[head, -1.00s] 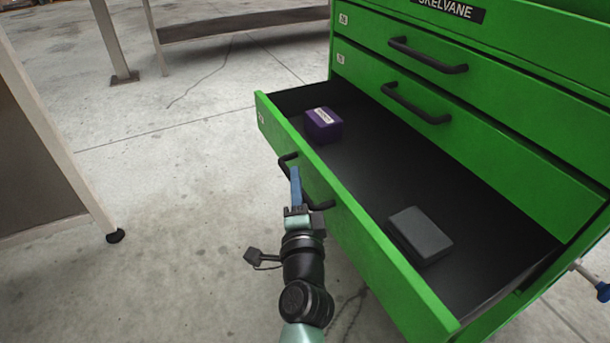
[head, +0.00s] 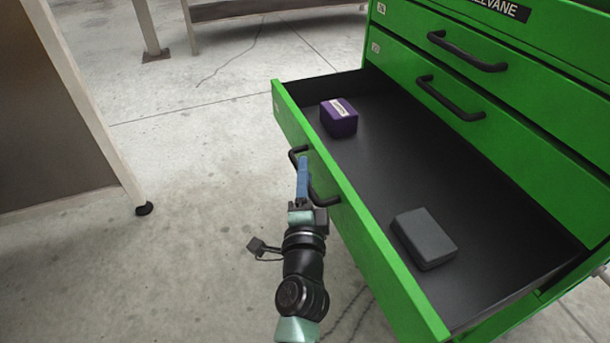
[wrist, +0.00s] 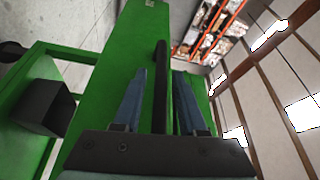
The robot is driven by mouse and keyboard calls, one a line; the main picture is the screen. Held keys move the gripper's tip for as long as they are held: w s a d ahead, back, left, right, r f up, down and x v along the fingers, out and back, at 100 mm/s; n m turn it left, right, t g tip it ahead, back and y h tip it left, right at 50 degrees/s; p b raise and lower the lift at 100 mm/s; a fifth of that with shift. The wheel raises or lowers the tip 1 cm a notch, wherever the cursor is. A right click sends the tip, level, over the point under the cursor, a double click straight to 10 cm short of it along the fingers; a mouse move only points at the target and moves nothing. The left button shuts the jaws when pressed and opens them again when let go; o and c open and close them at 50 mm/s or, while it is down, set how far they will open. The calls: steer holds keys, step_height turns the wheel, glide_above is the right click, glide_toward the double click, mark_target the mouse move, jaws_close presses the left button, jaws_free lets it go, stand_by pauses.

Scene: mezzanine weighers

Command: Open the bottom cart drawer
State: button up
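The bottom drawer (head: 352,207) of the green cart stands pulled well out, its dark interior showing. Its black bar handle (head: 327,201) is on the drawer's front face and also shows as a dark bar in the wrist view (wrist: 160,75). My gripper (head: 302,165) is at the handle. In the head view the fingers look like one narrow blue piece.
Inside the drawer lie a purple box (head: 338,118) and a dark grey block (head: 424,238). Two shut drawers with black handles are above. A panel with a light leg on a caster (head: 143,208) stands at left. The concrete floor between is clear.

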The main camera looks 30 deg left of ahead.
stand_by(0.3)
steer(key=shift+b+v, duration=0.9)
steer(key=shift+v, duration=5.55)
steer(key=shift+a+f, duration=0.1)
